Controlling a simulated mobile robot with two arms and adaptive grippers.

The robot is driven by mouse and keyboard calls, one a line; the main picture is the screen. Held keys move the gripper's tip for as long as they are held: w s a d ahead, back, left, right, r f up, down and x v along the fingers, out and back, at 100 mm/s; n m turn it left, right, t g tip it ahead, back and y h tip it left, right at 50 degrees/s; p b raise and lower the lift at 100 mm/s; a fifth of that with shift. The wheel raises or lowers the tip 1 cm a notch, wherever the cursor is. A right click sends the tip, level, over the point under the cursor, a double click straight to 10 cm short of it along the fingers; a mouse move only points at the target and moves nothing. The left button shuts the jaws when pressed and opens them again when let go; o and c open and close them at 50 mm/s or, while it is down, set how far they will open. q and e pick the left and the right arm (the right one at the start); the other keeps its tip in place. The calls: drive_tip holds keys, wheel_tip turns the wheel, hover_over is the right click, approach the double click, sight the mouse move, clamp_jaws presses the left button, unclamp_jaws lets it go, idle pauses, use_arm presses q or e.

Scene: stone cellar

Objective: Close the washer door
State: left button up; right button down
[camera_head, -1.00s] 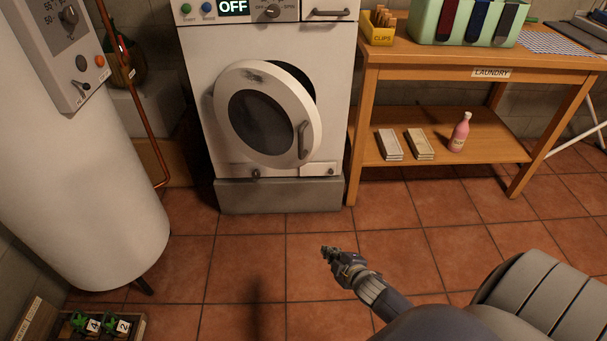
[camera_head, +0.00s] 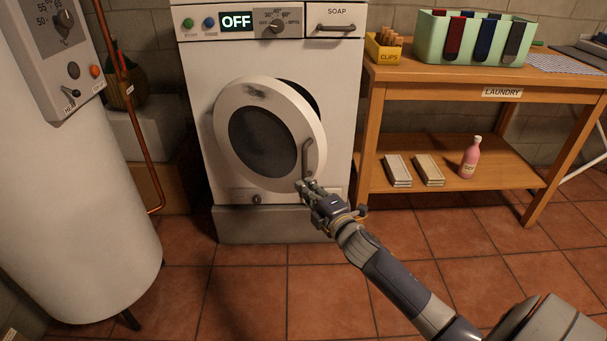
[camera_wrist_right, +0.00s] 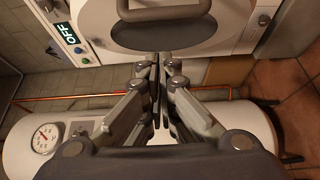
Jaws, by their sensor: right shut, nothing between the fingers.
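The white washer (camera_head: 345,100) stands against the wall on a grey plinth, and its display reads OFF. Its round door (camera_head: 228,150) with a dark window is ajar, hinged on the left, with a dark gap at its upper right. A grey handle (camera_head: 308,158) sits on the door's right rim. My right gripper (camera_head: 306,187) is shut and empty, just below the handle in the head view; I cannot tell whether it touches the door. In the right wrist view my gripper's fingers (camera_wrist_right: 160,70) are together, pointing at the door (camera_wrist_right: 100,30) and its handle (camera_wrist_right: 163,12). My left gripper is not in view.
A wooden laundry table (camera_head: 440,92) with a shelf stands right of the washer. It carries a yellow clips box (camera_head: 383,53), a green bin (camera_head: 430,40) and a pink bottle (camera_head: 470,158). A white boiler (camera_head: 80,210) stands at left. The tiled floor (camera_head: 270,300) in front is clear.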

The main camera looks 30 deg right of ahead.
sight(304, 171)
drive_tip(key=w+d, duration=0.1)
drive_tip(key=w, duration=0.1)
drive_tip(key=w+d+b, duration=0.1)
drive_tip(key=w, duration=0.1)
drive_tip(key=w+d, duration=0.1)
drive_tip(key=w, duration=0.1)
drive_tip(key=shift+w+d, duration=0.1)
drive_tip(key=shift+w, duration=0.25)
